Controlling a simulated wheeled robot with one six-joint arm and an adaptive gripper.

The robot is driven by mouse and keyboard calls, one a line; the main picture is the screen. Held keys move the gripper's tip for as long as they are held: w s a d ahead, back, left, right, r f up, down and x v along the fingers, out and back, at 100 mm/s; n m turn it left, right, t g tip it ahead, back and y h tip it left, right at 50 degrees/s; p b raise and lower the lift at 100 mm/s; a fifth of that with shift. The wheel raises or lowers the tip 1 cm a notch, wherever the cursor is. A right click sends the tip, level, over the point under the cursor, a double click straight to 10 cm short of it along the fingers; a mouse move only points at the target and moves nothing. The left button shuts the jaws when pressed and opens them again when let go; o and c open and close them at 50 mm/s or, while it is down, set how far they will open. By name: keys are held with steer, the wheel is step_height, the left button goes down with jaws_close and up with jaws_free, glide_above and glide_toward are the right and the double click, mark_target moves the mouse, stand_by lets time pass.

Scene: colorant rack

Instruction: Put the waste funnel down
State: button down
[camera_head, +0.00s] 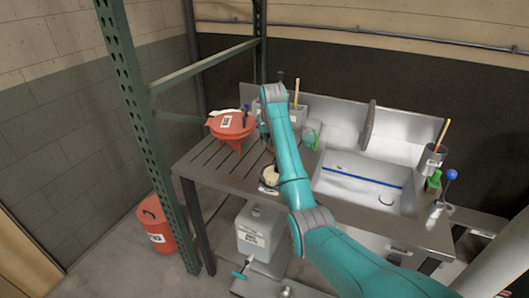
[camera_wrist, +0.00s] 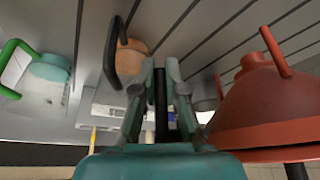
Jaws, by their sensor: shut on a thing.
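The waste funnel (camera_head: 230,125) is red, with a wide lidded top and a narrow spout pointing down. It is upright over the slatted left part of the counter, and its spout tip appears near or just above the slats. In the wrist view the funnel (camera_wrist: 265,105) fills the right side, upside down. My gripper (camera_wrist: 162,85) is shut, with a dark bar between its fingers, just beside the funnel. The exact grip on the funnel is hidden.
A cup with pale contents (camera_head: 269,176) stands near the counter's front edge. A green-handled jug (camera_head: 310,136) stands behind my arm, left of the sink (camera_head: 365,185). A white canister (camera_head: 257,232) and a red bin (camera_head: 158,224) are below. A green post (camera_head: 135,100) rises at left.

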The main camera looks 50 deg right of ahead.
steer(key=shift+f, duration=2.85)
steer(key=c, duration=1.2)
jaws_free()
steer(key=v, duration=1.2)
steer(key=shift+s+a, duration=0.1)
